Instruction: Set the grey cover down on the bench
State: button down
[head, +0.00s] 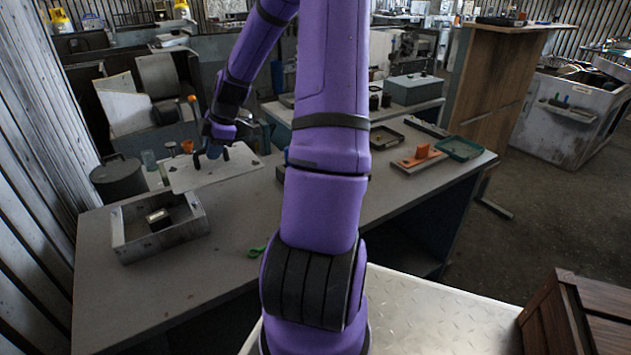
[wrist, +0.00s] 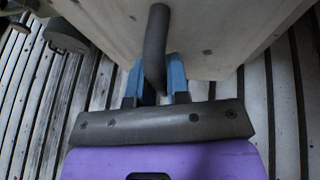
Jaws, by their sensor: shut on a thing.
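The grey cover (head: 188,181) is a flat light plate with a dark bar handle, seen in the head view behind and right of the open housing (head: 125,243). My gripper (head: 214,151) comes down on the cover from above. In the wrist view, my gripper's blue fingers (wrist: 158,88) are shut on the dark handle, and the plate (wrist: 235,35) fills the top. The cover appears held above the bench (head: 215,255); whether any edge touches is unclear. The open housing stands on the bench with a small dark block inside.
A dark round canister (head: 119,181) and small cups stand near the cover at the back left. A green item (head: 256,251) lies near the bench's front edge. An orange-handled block (head: 420,157) and a green tray (head: 459,148) lie to the right. The front left bench is clear.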

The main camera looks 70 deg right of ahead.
aim_at(237, 146)
jog(key=d+f, duration=0.2)
jog(key=d, duration=0.1)
jog(key=w+d+f, duration=0.1)
jog(key=d+f, duration=0.1)
jog(key=d, duration=0.2)
jog(key=d+f, duration=0.2)
jog(key=d, duration=0.1)
jog(key=shift+w+d+f, duration=0.15)
jog(key=shift+w+f, duration=0.1)
jog(key=shift+f, duration=0.05)
notch_tip(237, 146, down, 6)
jog(key=shift+d+r, duration=0.1)
jog(key=shift+d, duration=0.05)
jog(key=shift+f, duration=2.2)
jog(key=shift+f, duration=0.15)
jog(key=c, duration=1.1)
grip_release()
